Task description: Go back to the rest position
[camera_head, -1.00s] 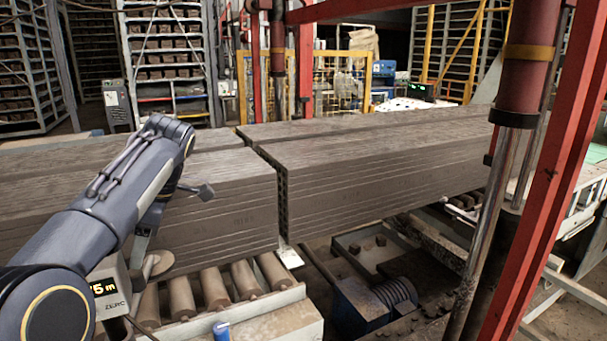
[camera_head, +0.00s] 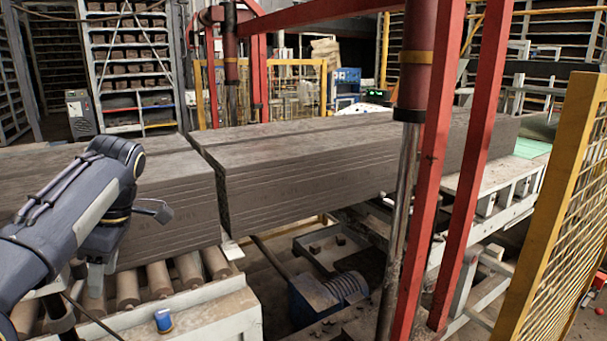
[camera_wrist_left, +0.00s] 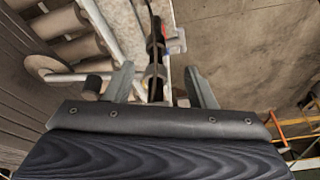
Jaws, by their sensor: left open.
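My left arm (camera_head: 70,215) comes in from the left in the head view, bent in front of the long clay bricks (camera_head: 165,195). In the left wrist view, the two grey fingers of my left gripper (camera_wrist_left: 160,86) stand wide apart with nothing held between them. Below and beyond them are rollers, a pale frame edge and bare floor. My right gripper is in neither view.
A second clay block (camera_head: 310,165) lies to the right across a narrow gap. Rollers (camera_head: 158,278) run under the near block. A red post (camera_head: 430,180) and a yellow mesh fence (camera_head: 555,220) stand on the right. A blue motor (camera_head: 325,295) sits low in the middle.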

